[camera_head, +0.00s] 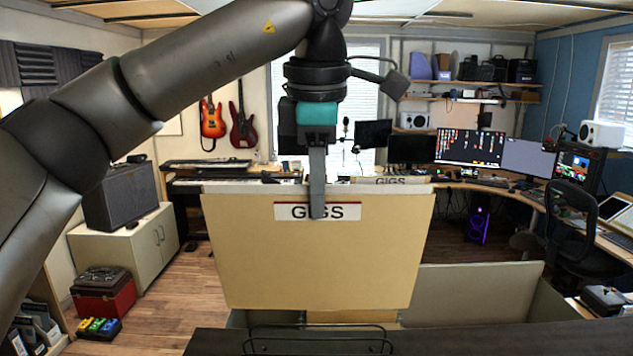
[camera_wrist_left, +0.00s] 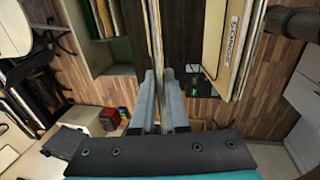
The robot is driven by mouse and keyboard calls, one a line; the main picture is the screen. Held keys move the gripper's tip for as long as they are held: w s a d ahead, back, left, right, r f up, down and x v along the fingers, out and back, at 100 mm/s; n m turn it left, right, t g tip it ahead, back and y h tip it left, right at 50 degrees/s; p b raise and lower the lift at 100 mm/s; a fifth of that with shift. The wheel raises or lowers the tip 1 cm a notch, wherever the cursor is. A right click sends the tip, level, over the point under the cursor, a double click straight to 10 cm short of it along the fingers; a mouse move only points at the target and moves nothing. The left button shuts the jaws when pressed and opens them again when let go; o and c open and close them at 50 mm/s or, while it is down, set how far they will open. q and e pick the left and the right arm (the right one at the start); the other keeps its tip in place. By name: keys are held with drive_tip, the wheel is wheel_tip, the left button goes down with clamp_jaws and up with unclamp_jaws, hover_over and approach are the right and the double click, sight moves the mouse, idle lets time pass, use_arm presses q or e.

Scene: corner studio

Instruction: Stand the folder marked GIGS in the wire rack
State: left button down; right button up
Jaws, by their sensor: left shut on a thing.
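The tan folder marked GIGS (camera_head: 310,255) hangs upright in the head view, its label facing me. My left gripper (camera_head: 318,208) is shut on its top edge, with one finger in front of the label. In the left wrist view the folder (camera_wrist_left: 156,40) shows edge-on between the fingers of my left gripper (camera_wrist_left: 158,88). Thin black wire loops of the rack (camera_head: 320,328) show at the bottom of the head view, below and nearer than the folder. Most of the rack is out of view. My right gripper is not in view.
A pale open-topped box (camera_head: 485,285) stands behind and below the folder, partly hidden by it. A dark surface (camera_head: 440,342) runs along the bottom edge. In the left wrist view, another labelled tan folder (camera_wrist_left: 222,60) stands at the right. An office chair (camera_head: 575,225) is at the right.

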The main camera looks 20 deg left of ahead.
sight(318, 269)
use_arm(q)
drive_tip(key=shift+b+x, duration=4.9)
drive_tip(key=shift+x, duration=3.95)
drive_tip(key=c, duration=0.8)
unclamp_jaws()
drive_tip(key=shift+s, duration=0.1)
drive_tip(key=shift+c, duration=0.2)
drive_tip(key=v, duration=0.7)
drive_tip(key=shift+r, duration=0.2)
drive_tip(key=p+v, duration=0.1)
drive_tip(key=v, duration=0.6)
drive_tip(key=shift+r+p, duration=0.3)
drive_tip(key=shift+r, duration=0.1)
